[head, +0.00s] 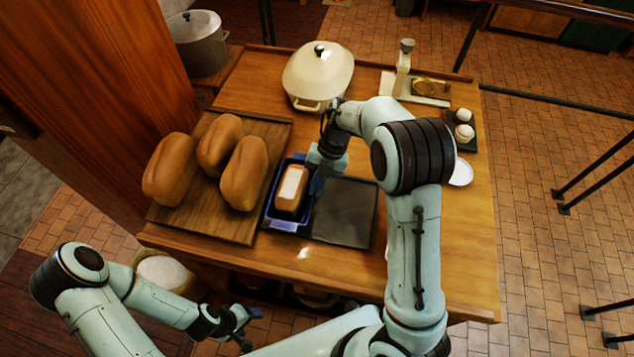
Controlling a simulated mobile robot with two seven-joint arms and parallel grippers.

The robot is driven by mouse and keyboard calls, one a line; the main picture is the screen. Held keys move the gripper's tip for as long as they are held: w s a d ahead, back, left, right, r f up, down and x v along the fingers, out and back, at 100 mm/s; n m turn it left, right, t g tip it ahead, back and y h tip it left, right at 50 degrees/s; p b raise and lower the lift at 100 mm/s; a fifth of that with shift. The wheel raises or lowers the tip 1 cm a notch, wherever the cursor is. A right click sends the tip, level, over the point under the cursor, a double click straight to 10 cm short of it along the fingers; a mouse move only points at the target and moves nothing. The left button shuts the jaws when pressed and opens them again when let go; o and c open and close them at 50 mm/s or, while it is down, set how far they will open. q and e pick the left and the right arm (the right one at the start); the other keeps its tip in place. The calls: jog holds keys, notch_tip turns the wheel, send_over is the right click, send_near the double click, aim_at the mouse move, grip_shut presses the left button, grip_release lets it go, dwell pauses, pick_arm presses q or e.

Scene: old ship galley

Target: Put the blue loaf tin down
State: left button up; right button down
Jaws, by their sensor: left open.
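The blue loaf tin (283,225) is between the bread board and a dark square mat (347,212), with a small pale-topped loaf (291,190) inside. I cannot tell whether the tin rests on the surface or is slightly above it. My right gripper (317,183) points down at the tin's right long rim. Its fingertips are mostly hidden, so I cannot tell whether it grips the rim. My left gripper (250,328) is open and empty, low in front of the table's front edge, away from the tin.
Several brown loaves (243,174) lie on a wooden board (205,222) at left. A cream lidded pot (318,75) stands behind, with a scale (417,88) to its right. A white saucer (461,173) is at right. The front strip of the wooden table (330,268) is clear.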

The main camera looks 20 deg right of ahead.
jog(key=c, duration=1.3)
grip_release()
jog(key=shift+o, duration=0.2)
jog(key=v, duration=1.3)
jog(key=shift+d+r, duration=0.15)
jog(key=shift+d, duration=0.05)
